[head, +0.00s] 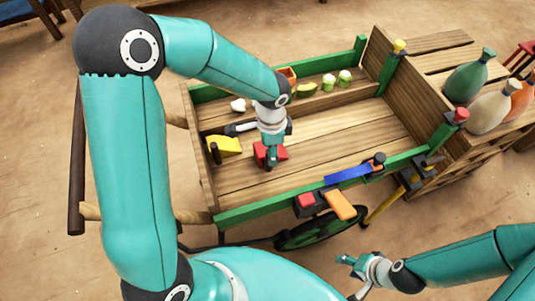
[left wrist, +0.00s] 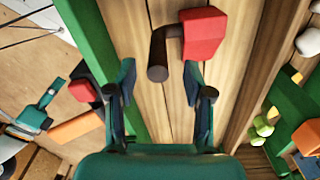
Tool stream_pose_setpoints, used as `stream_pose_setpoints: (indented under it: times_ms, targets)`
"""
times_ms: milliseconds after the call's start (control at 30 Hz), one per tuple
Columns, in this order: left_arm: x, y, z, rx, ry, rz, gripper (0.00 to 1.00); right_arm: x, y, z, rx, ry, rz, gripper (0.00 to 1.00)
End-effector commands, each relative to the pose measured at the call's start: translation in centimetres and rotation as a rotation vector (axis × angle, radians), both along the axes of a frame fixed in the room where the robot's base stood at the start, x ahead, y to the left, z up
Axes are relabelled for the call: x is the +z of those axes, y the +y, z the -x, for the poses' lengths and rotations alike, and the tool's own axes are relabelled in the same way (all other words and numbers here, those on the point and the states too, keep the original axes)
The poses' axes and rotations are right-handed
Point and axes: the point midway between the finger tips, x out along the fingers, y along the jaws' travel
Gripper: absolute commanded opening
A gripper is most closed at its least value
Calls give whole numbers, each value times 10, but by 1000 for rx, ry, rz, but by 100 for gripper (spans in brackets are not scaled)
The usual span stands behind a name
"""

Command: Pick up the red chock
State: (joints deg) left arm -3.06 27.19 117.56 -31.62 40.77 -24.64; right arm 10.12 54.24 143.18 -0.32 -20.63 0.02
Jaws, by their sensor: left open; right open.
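The red chock (head: 281,153) lies on the plank bed of the wooden cart (head: 345,125), partly hidden by my left gripper (head: 271,150). In the left wrist view the red chock (left wrist: 204,33) shows with a dark round handle (left wrist: 158,62). The open fingers of my left gripper (left wrist: 158,70) are on either side of the handle's end in that picture; contact cannot be told. The red block is just past the right finger. My right gripper (head: 352,275) is open and empty, low outside the cart's near side.
A yellow chock (head: 227,145) lies left of the red one. Green jars (head: 344,77) stand in a back compartment. Bottles (head: 468,77) stand on a crate at right.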

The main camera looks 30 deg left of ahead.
Motion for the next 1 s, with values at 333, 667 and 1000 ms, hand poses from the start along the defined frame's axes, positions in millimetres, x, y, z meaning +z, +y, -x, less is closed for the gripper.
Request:
stream_pose_setpoints:
  times_ms: [333,667,1000]
  targets:
    - [-43,1,4,0,3,0,52,-8,0,0,0,0,0,52]
    - [-43,2,4,0,1,0,37,-7,0,0,0,0,0,52]
    - [-43,2,3,0,1,-1,0,-7,0,0,0,0,0,52]
